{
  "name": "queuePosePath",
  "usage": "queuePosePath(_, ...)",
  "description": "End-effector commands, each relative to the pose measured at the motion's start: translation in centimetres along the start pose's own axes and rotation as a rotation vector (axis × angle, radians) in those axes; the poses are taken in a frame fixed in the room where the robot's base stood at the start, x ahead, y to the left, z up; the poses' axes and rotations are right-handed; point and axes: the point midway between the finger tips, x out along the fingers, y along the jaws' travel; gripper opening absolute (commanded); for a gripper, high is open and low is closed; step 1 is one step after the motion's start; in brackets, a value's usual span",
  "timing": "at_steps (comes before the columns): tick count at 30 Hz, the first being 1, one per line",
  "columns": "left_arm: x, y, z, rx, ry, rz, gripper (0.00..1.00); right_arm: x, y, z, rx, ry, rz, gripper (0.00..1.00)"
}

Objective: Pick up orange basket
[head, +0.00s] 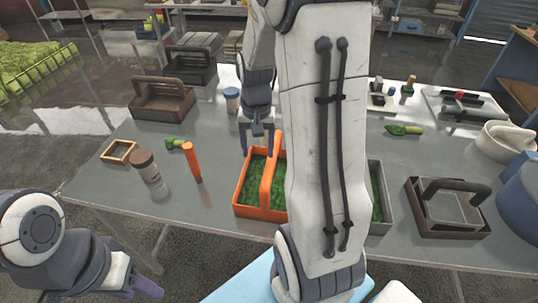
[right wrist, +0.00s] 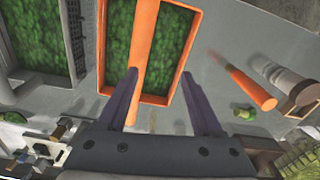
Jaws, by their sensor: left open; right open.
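The orange basket (head: 258,212) stands on the table near the middle of the head view, with green filling inside and an upright handle. My right arm hides its right side. My right gripper (head: 257,140) is open at the far end of the basket. In the right wrist view, the basket's handle (right wrist: 147,45) runs between the spread fingers of that gripper (right wrist: 158,80), and I see no clear contact. My left gripper (head: 147,287) is low at the left, in front of the table, open and away from the basket.
A grey basket (head: 382,218) with green filling stands just right of the orange one, partly behind my arm. An orange cylinder (head: 193,163) and a brown-capped jar (head: 147,167) stand to the left. A dark basket (head: 447,226) is at the right. The table's front left is clear.

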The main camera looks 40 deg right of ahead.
Motion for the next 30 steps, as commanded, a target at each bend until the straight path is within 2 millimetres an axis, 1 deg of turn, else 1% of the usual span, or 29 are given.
queuePosePath(1, -1.6, 0.1, -0.1, 0.000, 0.000, 0.000, 0.50, -1.2, 1.3, -0.9, 0.055, -0.005, 0.004, 0.68)
queuePosePath(3, -2.2, 0.2, -0.1, 0.000, -0.001, 0.000, 0.50, -1.6, 2.6, -1.7, 0.106, -0.008, 0.007, 0.68)
queuePosePath(6, -2.6, 0.2, -0.1, 0.000, -0.001, 0.000, 0.50, -1.4, 3.6, -2.3, 0.151, -0.012, 0.010, 0.68)
queuePosePath(8, -2.8, 0.2, -0.1, 0.000, -0.001, 0.000, 0.50, -0.8, 3.9, -2.4, 0.160, -0.015, 0.011, 0.68)
queuePosePath(12, -3.1, 0.2, -0.1, 0.001, -0.001, 0.000, 0.50, 1.6, 3.9, -2.2, 0.160, -0.018, 0.012, 0.68)
queuePosePath(15, -3.3, 0.2, -0.2, 0.001, -0.001, 0.000, 0.50, 2.9, 3.9, -2.3, 0.159, -0.016, 0.011, 0.68)
queuePosePath(20, -3.5, 0.2, -0.2, 0.002, -0.001, 0.000, 0.50, 3.9, 3.9, -2.3, 0.158, -0.013, 0.010, 0.68)
queuePosePath(23, -4.2, 0.3, -0.2, 0.003, -0.001, 0.000, 0.50, 4.7, 3.8, -2.2, 0.158, -0.016, 0.011, 0.68)
queuePosePath(27, -5.2, 0.4, -0.3, 0.004, 0.000, 0.000, 0.50, 6.4, 3.8, -2.2, 0.157, -0.018, 0.012, 0.68)
queuePosePath(30, -5.5, 0.4, -0.3, 0.005, 0.000, 0.000, 0.50, 7.8, 3.8, -2.2, 0.157, -0.015, 0.011, 0.68)
